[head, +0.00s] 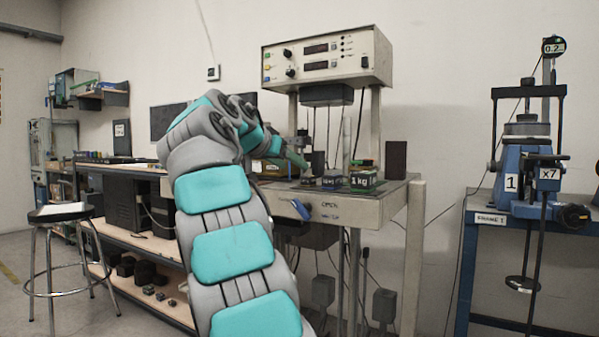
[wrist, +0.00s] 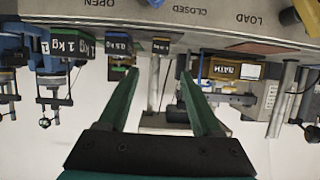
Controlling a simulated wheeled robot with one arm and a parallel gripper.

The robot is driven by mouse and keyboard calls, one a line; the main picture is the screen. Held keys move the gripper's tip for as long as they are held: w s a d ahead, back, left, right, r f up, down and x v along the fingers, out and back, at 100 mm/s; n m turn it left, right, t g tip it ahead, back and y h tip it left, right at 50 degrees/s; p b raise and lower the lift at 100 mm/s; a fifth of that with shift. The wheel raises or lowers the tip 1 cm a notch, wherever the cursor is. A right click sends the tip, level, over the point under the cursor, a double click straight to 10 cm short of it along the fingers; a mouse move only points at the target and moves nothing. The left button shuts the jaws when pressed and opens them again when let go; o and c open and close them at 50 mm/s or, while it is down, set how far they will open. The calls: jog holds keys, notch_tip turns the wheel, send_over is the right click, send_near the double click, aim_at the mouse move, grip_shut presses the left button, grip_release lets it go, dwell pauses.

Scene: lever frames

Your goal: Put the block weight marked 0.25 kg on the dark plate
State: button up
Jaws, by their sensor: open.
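The wrist view is upside down, with the bench along its top. The smallest block weight (wrist: 161,46) stands on the bench, its label too small to read surely. Beside it are the 0.5 kg block (wrist: 118,46) and the larger 1 kg block (wrist: 66,44). In the head view the 1 kg block (head: 362,181) stands near the bench's front right. My gripper (wrist: 160,74) is open and empty, its green fingers apart, with the smallest block showing between them in the picture. I cannot surely pick out the dark plate.
The bench (head: 345,208) carries OPEN, CLOSED and LOAD markings on its front. A control box (head: 327,57) stands above it on posts. A dark upright block (head: 396,160) is at the bench's right. A yellow-labelled box (wrist: 237,70) shows beyond my right finger. A stool (head: 58,215) stands left.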

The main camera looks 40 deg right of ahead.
jog(key=shift+v, duration=1.1)
jog(key=s+a+f+n+g+y, duration=0.1)
jog(key=s+a+f+n+y, duration=0.2)
jog(key=f, duration=0.5)
jog(key=s+a+f+n+g+y, duration=0.1)
jog(key=s+a+f+n, duration=0.1)
jog(key=s+a+f, duration=0.45)
jog(key=s+a+f+n+g+y, duration=0.1)
jog(key=s+a+f+n+y, duration=0.15)
jog(key=f, duration=0.75)
jog(key=s+a+f+n+g+y, duration=0.2)
jog(key=s+a+f, duration=0.6)
jog(key=s+f, duration=0.4)
jog(key=s+a+f+n+g+y, duration=0.2)
jog(key=s+a+f+n+y, duration=0.2)
jog(key=s+a+f, duration=0.4)
jog(key=s+f, duration=0.3)
jog(key=s, duration=0.4)
jog(key=shift+s+a+f, duration=0.25)
jog(key=shift+s+f, duration=0.05)
jog(key=shift+f, duration=0.05)
jog(key=shift+c, duration=0.3)
